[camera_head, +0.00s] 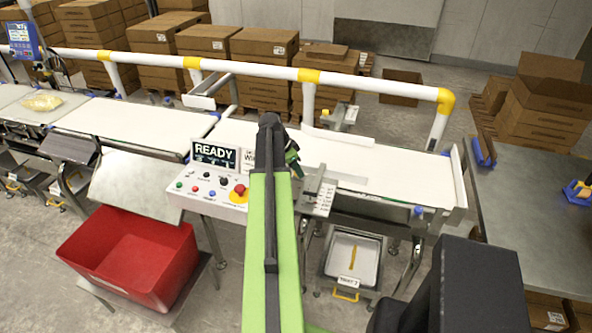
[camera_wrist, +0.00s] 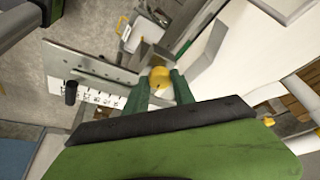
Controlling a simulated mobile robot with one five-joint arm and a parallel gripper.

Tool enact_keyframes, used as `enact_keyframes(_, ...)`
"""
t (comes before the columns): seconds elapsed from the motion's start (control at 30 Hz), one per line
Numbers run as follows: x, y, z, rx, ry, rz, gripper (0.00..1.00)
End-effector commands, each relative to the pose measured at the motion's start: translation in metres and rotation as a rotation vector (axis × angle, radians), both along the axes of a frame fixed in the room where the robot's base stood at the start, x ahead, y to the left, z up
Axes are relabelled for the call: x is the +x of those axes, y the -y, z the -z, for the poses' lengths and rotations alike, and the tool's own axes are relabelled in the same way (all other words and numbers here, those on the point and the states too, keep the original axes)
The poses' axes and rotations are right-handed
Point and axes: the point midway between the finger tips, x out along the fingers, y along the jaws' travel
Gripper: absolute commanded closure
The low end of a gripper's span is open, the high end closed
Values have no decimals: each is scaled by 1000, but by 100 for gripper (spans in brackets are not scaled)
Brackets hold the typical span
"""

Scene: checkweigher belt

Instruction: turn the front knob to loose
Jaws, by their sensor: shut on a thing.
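A round yellow knob (camera_wrist: 160,78) sits between the tips of my gripper (camera_wrist: 163,88) in the wrist view. The green fingers are shut on it from both sides. I take it to be the front knob; no pointer on it can be made out. A white scale plate (camera_wrist: 90,92) with black marks lies to the left of the fingers, and a black peg (camera_wrist: 71,92) stands by it. In the head view my gripper (camera_head: 294,165) is at the belt's near edge, left of the scale plate (camera_head: 325,197), and hides the knob.
The control panel (camera_head: 212,188) with a READY display (camera_head: 214,154) and a red stop button stands left of my arm. A red bin (camera_head: 130,250) is at lower left and a tray (camera_head: 352,257) is under the belt (camera_head: 370,160). A white rail (camera_head: 270,70) runs behind.

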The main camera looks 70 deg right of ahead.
Motion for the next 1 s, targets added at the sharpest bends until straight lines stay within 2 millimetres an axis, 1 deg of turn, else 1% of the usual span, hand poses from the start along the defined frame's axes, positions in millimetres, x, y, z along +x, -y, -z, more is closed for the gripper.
enact_keyframes(0.03,0,0,0,1,-1,0,94)
enact_keyframes(0.1,0,0,0,1,-1,0,100)
enact_keyframes(0.2,0,-3,0,0,0,0,100)
enact_keyframes(0.37,-1,-1,0,2,1,-13,100)
enact_keyframes(0.57,-2,-2,0,3,0,-85,100)
enact_keyframes(0.77,-4,-3,1,2,0,-232,100)
enact_keyframes(1.0,-6,-4,1,2,0,-457,100)
